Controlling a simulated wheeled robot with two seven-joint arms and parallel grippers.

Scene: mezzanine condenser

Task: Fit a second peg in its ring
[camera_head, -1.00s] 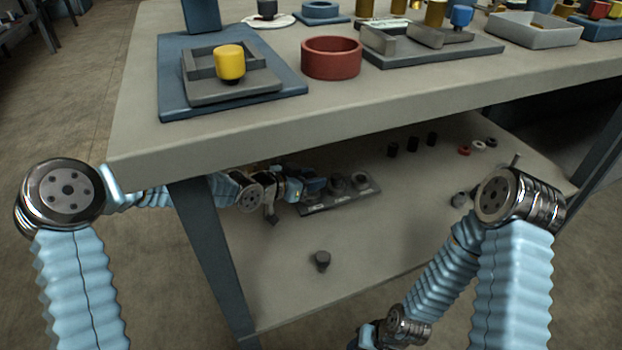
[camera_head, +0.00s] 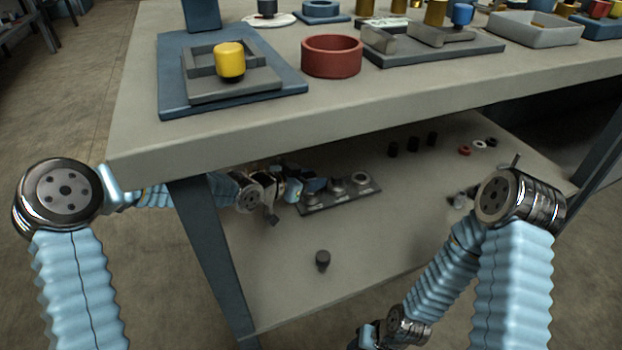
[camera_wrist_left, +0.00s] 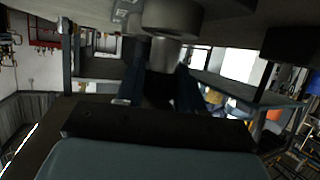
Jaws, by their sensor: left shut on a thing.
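A dark grey plate (camera_head: 342,201) with dark rings lies on the lower shelf. The middle ring (camera_head: 337,187) and right ring (camera_head: 361,181) show; the left end is partly hidden by my left gripper (camera_head: 306,187). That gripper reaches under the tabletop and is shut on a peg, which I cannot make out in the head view. In the left wrist view, a pale grey cylinder (camera_wrist_left: 166,52) stands at the dark fingers (camera_wrist_left: 162,82), with a wider round grey part (camera_wrist_left: 175,16) beyond it. I cannot tell whether peg and ring touch.
A loose dark peg (camera_head: 322,260) stands on the front of the shelf (camera_head: 385,230). Several dark pegs stand at the back, including one black peg (camera_head: 392,150), near a red ring (camera_head: 463,151). The tabletop (camera_head: 350,105) overhangs my left arm. A table leg (camera_head: 212,255) stands close by.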

